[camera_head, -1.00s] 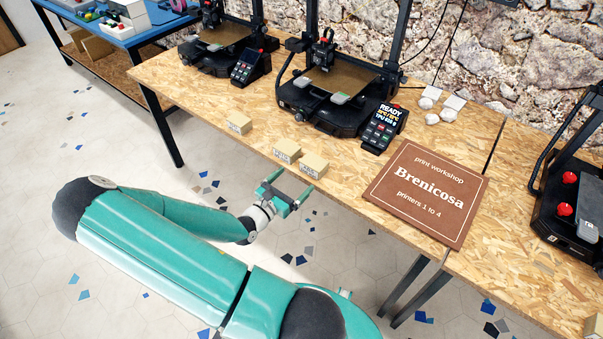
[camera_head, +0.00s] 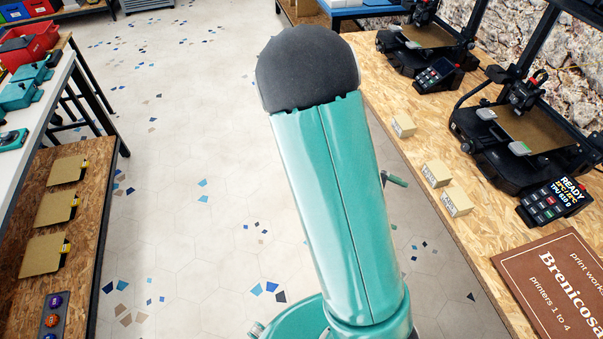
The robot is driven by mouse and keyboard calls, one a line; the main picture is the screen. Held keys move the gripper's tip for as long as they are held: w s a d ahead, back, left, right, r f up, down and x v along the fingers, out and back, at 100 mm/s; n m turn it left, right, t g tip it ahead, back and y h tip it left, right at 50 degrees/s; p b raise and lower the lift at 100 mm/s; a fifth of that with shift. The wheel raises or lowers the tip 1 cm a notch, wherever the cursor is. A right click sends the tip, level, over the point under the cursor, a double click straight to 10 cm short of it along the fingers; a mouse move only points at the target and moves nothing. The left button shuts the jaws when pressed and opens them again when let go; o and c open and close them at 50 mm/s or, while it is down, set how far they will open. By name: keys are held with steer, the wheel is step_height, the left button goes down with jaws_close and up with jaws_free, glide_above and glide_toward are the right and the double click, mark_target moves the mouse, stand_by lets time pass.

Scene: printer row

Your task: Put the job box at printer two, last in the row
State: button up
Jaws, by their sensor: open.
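Three small cardboard boxes with printed labels stand near the front edge of the wooden printer table (camera_head: 400,97). One box (camera_head: 403,125) stands alone by the farther printer (camera_head: 420,35). A second box (camera_head: 435,173) and a third box (camera_head: 457,202) stand close together in front of the nearer printer (camera_head: 520,125). The labels are too small to read. My gripper (camera_head: 396,180) is mostly hidden behind my teal arm. One finger shows, just off the table edge and left of the box pair. It is open; nothing is seen in it.
A keypad display (camera_head: 553,201) reading READY stands beside the nearer printer. A brown sign (camera_head: 560,285) reads Brenicosa, printers 1 to 4. On the left is a white-topped bench (camera_head: 35,120), with a lower shelf (camera_head: 75,265) holding brown plates. The tiled floor (camera_head: 190,150) between is clear.

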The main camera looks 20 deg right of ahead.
steer(key=a+r+m+t+y, duration=0.6)
steer(key=a+r+t+y, duration=0.4)
steer(key=a+r, duration=1.5)
steer(key=shift+s+a+t+y, duration=0.15)
steer(key=shift+a+t+y, duration=0.25)
steer(key=shift+a+t, duration=0.15)
